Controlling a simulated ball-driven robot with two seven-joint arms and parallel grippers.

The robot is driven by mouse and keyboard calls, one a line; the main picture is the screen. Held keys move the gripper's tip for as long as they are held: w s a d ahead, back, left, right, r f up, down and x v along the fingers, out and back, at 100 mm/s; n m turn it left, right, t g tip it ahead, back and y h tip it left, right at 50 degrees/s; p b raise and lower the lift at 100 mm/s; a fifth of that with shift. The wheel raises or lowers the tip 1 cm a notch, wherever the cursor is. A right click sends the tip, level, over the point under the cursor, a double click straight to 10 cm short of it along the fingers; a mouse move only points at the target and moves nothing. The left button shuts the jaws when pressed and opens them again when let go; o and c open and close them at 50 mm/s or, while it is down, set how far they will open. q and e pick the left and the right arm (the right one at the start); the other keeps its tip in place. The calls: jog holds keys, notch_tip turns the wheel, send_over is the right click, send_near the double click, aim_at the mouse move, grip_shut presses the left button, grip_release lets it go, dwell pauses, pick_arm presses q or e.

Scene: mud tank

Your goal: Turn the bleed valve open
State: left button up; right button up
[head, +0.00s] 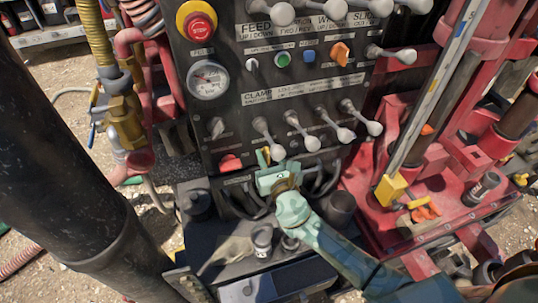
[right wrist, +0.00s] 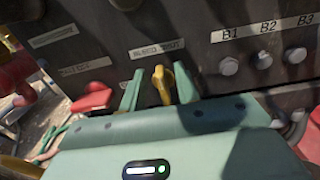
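The bleed valve has a small yellow lever (right wrist: 162,84) on the dark control panel, under a label that appears to read "BLEED". The lever stands roughly upright, tilted slightly. My right gripper (right wrist: 159,92) is open, with one green finger on each side of the lever. A gap shows on the left of the lever; the right finger is very close to it, and I cannot tell if they touch. In the head view my right gripper (head: 264,158) is at the panel's lower edge, and it partly hides the yellow lever (head: 267,153). My left gripper is not in view.
A red switch (head: 231,162) sits left of the valve. Black hoses hang below the panel, and a red frame (head: 380,205) stands at right.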

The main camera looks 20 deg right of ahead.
grip_shut()
